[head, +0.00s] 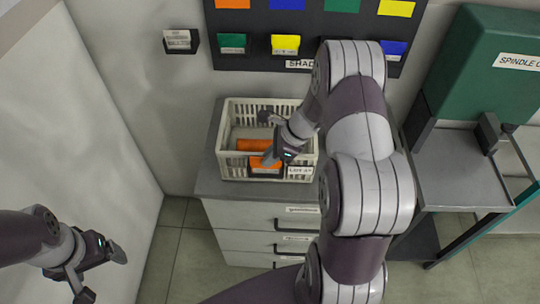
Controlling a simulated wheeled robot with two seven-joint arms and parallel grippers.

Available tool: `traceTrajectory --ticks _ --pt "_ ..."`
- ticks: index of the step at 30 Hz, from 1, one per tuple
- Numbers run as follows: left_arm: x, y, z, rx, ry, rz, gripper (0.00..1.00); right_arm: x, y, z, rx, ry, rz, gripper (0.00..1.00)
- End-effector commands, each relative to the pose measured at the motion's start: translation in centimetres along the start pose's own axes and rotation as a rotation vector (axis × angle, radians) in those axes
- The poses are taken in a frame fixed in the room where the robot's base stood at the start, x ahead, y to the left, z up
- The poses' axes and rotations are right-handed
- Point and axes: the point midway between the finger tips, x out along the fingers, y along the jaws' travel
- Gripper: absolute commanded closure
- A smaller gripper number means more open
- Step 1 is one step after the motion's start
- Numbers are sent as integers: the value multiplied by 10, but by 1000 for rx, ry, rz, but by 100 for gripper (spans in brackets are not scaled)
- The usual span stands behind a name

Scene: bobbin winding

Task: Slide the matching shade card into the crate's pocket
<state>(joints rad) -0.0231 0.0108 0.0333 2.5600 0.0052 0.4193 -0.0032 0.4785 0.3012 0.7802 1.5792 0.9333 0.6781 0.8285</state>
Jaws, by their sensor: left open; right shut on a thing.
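A cream slatted crate (306,146) stands on the grey drawer cabinet, with an orange item (251,145) inside. A small dark pocket (265,175) is on the crate's front wall, left of a white lot label (300,172). My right gripper (269,158) reaches down over the crate's front and is shut on an orange shade card (259,163). The card is at the pocket, its lower edge hidden; I cannot tell how deep it sits. My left gripper (103,277) is open and empty at the lower left, far from the crate.
A dark shade board (265,22) on the wall holds several coloured cards. A small wall holder (180,41) is left of it. A green spindle machine (485,65) and grey bench (460,180) stand right. Drawers (260,217) are below the crate.

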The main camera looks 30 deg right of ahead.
Motion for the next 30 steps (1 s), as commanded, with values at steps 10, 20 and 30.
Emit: traceTrajectory --ticks 10,20,30 --pt "0 0 0 0 0 0 15 0 0 0 0 0 0 87" --pt "0 0 0 0 0 0 15 0 0 0 0 0 0 60" --pt "14 0 2 0 0 0 15 -62 -2 -1 -2 0 -7 60"
